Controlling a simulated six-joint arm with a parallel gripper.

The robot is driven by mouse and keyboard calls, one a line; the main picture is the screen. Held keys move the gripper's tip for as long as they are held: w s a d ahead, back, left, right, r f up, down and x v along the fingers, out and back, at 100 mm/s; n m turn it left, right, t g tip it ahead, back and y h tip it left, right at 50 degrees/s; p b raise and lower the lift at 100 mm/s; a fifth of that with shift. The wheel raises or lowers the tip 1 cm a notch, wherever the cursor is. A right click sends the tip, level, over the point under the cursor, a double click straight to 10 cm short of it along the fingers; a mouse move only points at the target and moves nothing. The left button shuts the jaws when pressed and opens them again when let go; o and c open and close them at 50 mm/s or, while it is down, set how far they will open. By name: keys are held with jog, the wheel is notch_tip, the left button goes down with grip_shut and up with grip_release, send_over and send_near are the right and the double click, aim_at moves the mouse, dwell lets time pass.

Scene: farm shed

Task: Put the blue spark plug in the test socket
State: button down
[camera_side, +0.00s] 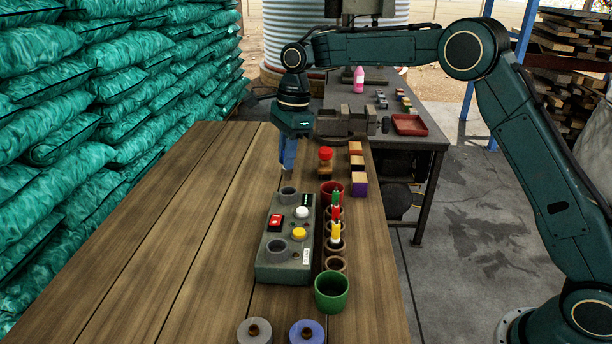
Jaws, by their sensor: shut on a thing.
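My gripper (287,160) points down above the far end of the grey test box and is shut on a blue piece, which looks like the blue spark plug (288,152). The fingers and the plug are hard to tell apart at this size. The grey test box (268,263) has a round grey socket (289,192) at its far end and another grey socket (277,246) nearer the camera. The plug's lower end is above the far socket, with a small gap in the picture. I cannot tell how well they line up.
Beside the box stands a row of brown holders (336,263) with green (335,196), red (335,213) and yellow (336,232) plugs. A green cup (332,292), a dark red cup (326,190) and wooden blocks (358,176) are close by. The table's left side is clear.

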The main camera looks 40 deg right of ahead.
aim_at(288, 173)
jog(key=shift+f, duration=2.2)
jog(key=shift+f, duration=0.35)
dwell(0.7)
jog(key=c, duration=0.8)
grip_release()
jog(key=shift+o, duration=0.2)
jog(key=shift+r, duration=0.1)
jog(key=shift+r, duration=3.9)
